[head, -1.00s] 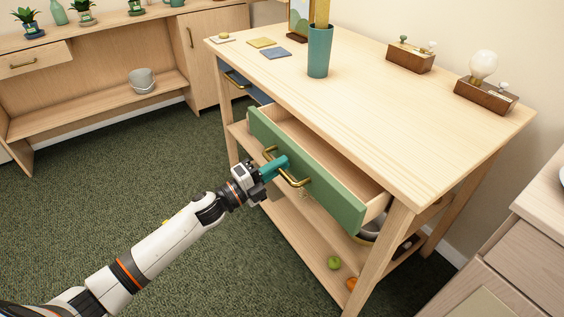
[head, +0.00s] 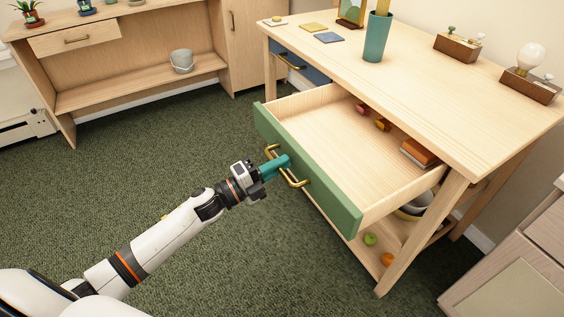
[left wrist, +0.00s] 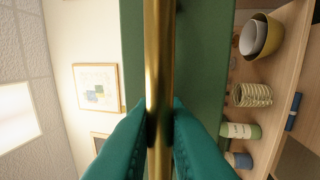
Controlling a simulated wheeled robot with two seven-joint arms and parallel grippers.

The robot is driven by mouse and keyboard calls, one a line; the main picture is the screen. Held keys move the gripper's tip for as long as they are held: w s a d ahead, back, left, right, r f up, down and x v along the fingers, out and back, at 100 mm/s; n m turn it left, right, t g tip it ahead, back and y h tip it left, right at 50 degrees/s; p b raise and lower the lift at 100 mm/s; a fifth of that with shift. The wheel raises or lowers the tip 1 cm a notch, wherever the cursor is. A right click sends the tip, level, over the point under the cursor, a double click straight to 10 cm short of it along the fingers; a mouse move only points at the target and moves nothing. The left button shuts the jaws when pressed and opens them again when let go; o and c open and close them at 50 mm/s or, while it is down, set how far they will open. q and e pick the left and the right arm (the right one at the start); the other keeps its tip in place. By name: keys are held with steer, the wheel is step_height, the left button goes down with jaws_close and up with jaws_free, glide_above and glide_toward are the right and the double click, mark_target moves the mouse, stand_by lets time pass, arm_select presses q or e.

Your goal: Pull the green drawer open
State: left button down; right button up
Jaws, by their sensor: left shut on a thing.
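The green drawer (head: 312,177) stands well out from the wooden table in the head view, its inside showing. A brass handle (head: 290,178) is fixed across its green front. My left gripper (head: 284,163), with teal fingers, is shut on this handle. In the left wrist view the brass handle (left wrist: 159,60) runs upright between the two teal fingertips (left wrist: 160,125), with the green drawer front (left wrist: 205,60) behind it. Inside the drawer are small red and yellow things (head: 373,117) and an orange-brown block like a book (head: 419,151). My right gripper is not in view.
The table top (head: 430,100) carries a teal cup (head: 376,38) and wooden boxes. A blue drawer (head: 300,66) sits shut farther left. Bowls and fruit lie on the shelf below. The green carpet (head: 190,150) left of the drawer is clear.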

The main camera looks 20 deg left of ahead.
arm_select(q)
steer(key=shift+s, duration=0.1)
steer(key=c, duration=1.5)
jaws_free()
steer(key=shift+a, duration=0.1)
steer(key=v, duration=1.2)
